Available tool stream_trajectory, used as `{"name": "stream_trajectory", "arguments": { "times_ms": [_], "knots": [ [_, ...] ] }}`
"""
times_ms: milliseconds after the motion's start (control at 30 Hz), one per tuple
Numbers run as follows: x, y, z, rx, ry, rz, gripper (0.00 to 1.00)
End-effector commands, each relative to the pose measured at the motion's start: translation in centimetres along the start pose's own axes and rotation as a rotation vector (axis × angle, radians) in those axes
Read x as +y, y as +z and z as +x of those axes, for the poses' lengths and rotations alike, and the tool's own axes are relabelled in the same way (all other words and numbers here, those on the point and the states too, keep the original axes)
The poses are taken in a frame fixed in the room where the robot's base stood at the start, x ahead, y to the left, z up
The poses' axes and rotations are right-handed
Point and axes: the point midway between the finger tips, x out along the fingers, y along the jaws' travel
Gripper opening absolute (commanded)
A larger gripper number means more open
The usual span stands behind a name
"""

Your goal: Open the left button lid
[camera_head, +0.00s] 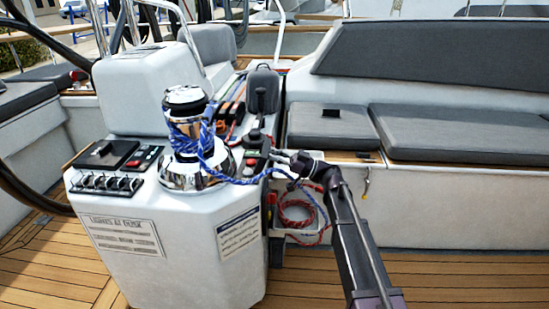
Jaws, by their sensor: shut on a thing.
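My gripper (273,154) is at the end of the dark arm that reaches up from the lower right. Its fingertips are at the small dark button panel (252,167) just right of the chrome winch. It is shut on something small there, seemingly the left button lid. The lid is too small and too covered by the fingers to tell its shape or how far it is raised. Small reddish and greenish marks show on the panel beside the fingertips.
The chrome winch (186,142) with blue rope stands close left of my gripper. Coiled red and blue ropes (297,214) hang in a pocket below. Grey-cushioned benches (450,133) lie right; the teak floor is clear.

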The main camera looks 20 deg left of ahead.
Motion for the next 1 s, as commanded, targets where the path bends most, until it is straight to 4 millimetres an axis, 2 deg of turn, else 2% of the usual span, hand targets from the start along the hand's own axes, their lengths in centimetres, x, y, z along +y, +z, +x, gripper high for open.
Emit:
{"name": "stream_trajectory", "arguments": {
  "times_ms": [167,200,300,333,1000],
  "knots": [
    [0.1,0.0,-0.1,-0.005,0.001,-0.001,0.00],
    [0.1,0.0,-0.2,-0.006,0.002,-0.001,0.38],
    [0.1,0.0,-0.4,-0.007,0.004,-0.002,0.68],
    [0.1,-0.1,-0.5,-0.007,0.005,-0.003,0.70],
    [-0.1,0.0,-1.1,-0.025,0.010,0.009,0.70]
  ]
}}
